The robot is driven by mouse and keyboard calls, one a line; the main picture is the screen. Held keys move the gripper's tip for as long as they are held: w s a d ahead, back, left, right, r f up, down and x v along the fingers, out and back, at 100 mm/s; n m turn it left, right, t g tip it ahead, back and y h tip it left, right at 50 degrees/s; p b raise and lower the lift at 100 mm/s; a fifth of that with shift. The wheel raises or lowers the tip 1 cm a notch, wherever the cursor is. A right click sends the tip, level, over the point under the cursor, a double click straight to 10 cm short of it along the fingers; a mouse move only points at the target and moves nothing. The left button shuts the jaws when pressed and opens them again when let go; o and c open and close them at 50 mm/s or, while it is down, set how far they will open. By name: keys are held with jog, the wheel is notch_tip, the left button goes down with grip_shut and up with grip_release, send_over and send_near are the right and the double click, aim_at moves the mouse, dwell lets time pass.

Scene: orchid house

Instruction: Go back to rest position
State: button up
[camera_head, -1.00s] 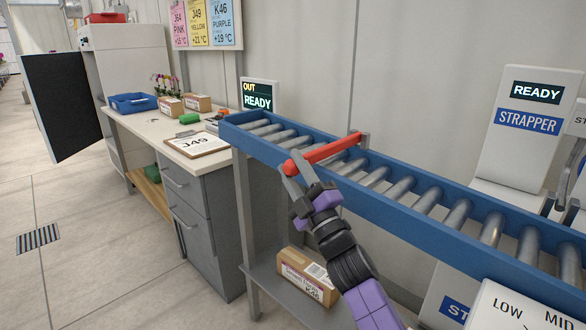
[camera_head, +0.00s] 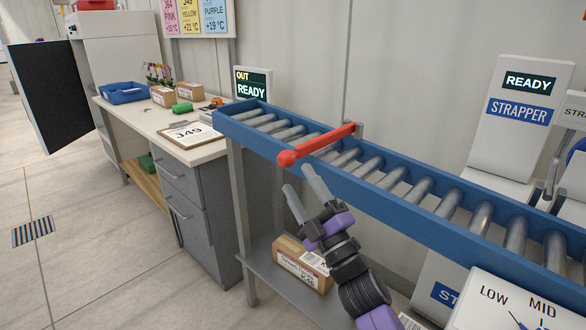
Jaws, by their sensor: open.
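My gripper (camera_head: 303,191) is open and empty, in the lower middle of the view. It is in front of the blue roller conveyor (camera_head: 400,211), with its two fingers pointing up and left. The red bar (camera_head: 318,144) lies across the conveyor's rollers, from a post on the far rail to a round red end at the near rail. A visible gap separates my fingertips from the red bar.
A cardboard box (camera_head: 301,263) sits on the shelf under the conveyor. A workbench (camera_head: 125,116) with a blue tray (camera_head: 122,93), boxes and a J49 clipboard (camera_head: 190,134) stands left. A strapper panel (camera_head: 520,110) is behind the conveyor.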

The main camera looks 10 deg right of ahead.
jog(key=shift+s+d+f, duration=0.15)
jog(key=shift+s+f, duration=0.1)
jog(key=shift+s, duration=0.2)
jog(key=s+d+f+m+g+h, duration=0.25)
jog(key=s+f+m, duration=0.35)
jog(key=s, duration=1.1)
jog(key=s+d+f+m+g+h, duration=0.2)
jog(key=s+f+m+h, duration=0.3)
jog(key=s, duration=1.2)
jog(key=s+d+f+m+g+h, duration=0.25)
jog(key=s+f+m, duration=0.45)
jog(key=s, duration=1.1)
notch_tip(320, 180, up, 19)
jog(key=y+p, duration=0.1)
jog(key=p, duration=1.7)
jog(key=shift+w+p, duration=0.2)
jog(key=shift+p, duration=0.1)
